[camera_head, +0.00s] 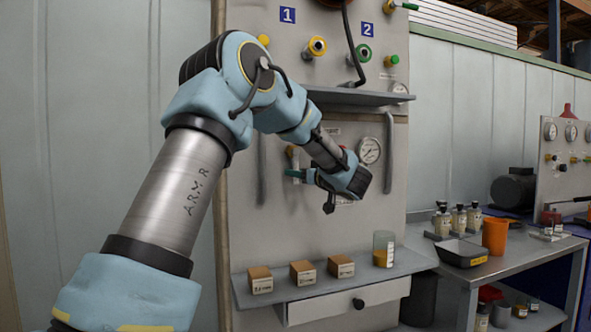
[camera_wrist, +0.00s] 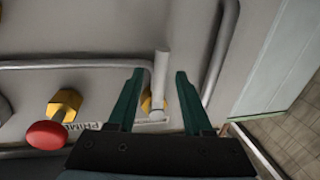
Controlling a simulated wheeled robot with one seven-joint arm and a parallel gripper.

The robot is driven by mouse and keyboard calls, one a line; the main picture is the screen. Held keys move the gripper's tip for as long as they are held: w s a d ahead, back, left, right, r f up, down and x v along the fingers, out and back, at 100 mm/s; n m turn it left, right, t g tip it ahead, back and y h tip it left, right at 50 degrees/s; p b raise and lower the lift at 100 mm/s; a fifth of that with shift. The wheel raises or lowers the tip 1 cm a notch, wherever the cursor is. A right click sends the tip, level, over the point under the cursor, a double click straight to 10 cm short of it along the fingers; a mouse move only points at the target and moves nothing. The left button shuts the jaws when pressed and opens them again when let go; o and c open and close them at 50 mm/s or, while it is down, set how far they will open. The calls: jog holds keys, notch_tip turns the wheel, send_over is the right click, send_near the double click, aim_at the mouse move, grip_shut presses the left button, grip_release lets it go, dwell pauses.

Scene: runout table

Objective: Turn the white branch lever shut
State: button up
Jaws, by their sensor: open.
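The white branch lever (camera_wrist: 160,82) shows in the wrist view as a pale straight bar in front of a brass fitting (camera_wrist: 147,103). My gripper (camera_wrist: 160,76) is open, with one dark green finger on each side of the lever and a visible gap to both. I cannot tell how deep the lever sits between the fingers.
A red knob (camera_wrist: 46,135) and a brass nut (camera_wrist: 64,105) are left of the fingers. Grey pipes (camera_wrist: 75,64) run close by. A gauge (camera_head: 370,150) is above my gripper. Below, a shelf (camera_head: 318,291) carries small boxes (camera_head: 302,272) and a beaker (camera_head: 384,246).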

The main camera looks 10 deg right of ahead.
jog(key=shift+x, duration=0.9)
jog(key=shift+c, duration=0.2)
grip_shut()
dwell(0.7)
